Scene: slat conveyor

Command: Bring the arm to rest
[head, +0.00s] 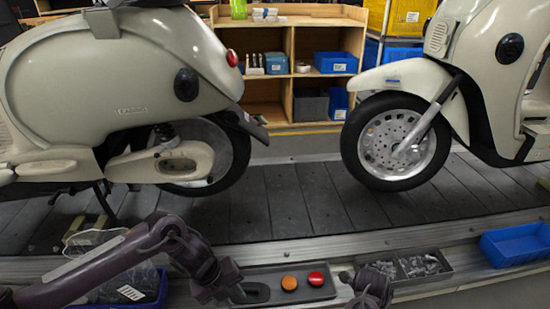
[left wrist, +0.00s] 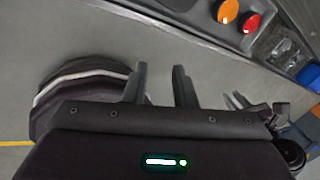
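My left arm comes in from the left in the head view, and its gripper (head: 232,293) is low at the front, beside the left end of a small grey tray (head: 318,268). In the left wrist view the two fingers of my left gripper (left wrist: 160,84) stand apart with nothing between them. My right gripper (head: 368,285) is at the bottom of the head view, just right of the tray; its fingers are too small and dark to read. An orange round piece (head: 289,283) and a red round piece (head: 316,279) lie in the tray, clear of both grippers.
A cream scooter (head: 130,60) and a second scooter (head: 480,60) stand on the slat conveyor (head: 290,200). A parts tray (head: 415,266) with small metal pieces and a blue bin (head: 518,244) are on the right. Wooden shelves (head: 290,45) stand behind.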

